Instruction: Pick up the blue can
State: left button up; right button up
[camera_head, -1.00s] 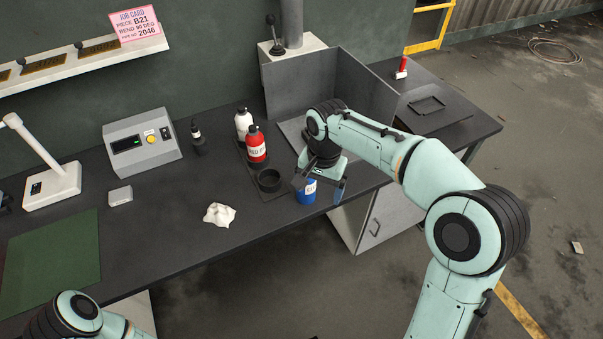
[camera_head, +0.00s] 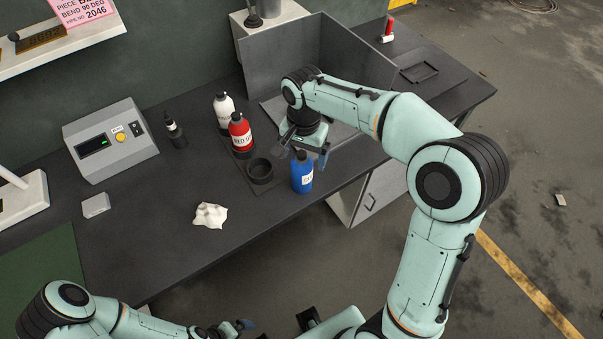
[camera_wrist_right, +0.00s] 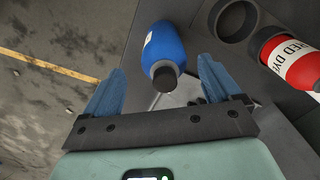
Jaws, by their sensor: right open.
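The blue can (camera_head: 302,177) stands upright near the front edge of the bench, with a white label and a dark cap. My right gripper (camera_head: 305,152) is open, just behind and above it in the head view. In the right wrist view the can (camera_wrist_right: 164,48) shows beyond and between the two blue fingers (camera_wrist_right: 162,90), its dark cap towards the gripper. The fingers do not visibly touch it. My left gripper (camera_head: 240,328) is low at the bottom edge of the head view, away from the can; its jaws are too unclear to judge.
A red bottle (camera_head: 240,133) and a white bottle (camera_head: 224,108) stand in a dark rack beside an empty round holder (camera_head: 260,171). A crumpled white cloth (camera_head: 210,215) lies to the left. A grey sheet-metal corner (camera_head: 285,60) rises behind my right gripper.

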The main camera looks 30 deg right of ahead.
jog(key=f, duration=0.5)
jog(key=shift+w+a+f, duration=0.1)
jog(key=shift+w, duration=0.15)
jog(key=c, duration=1.4)
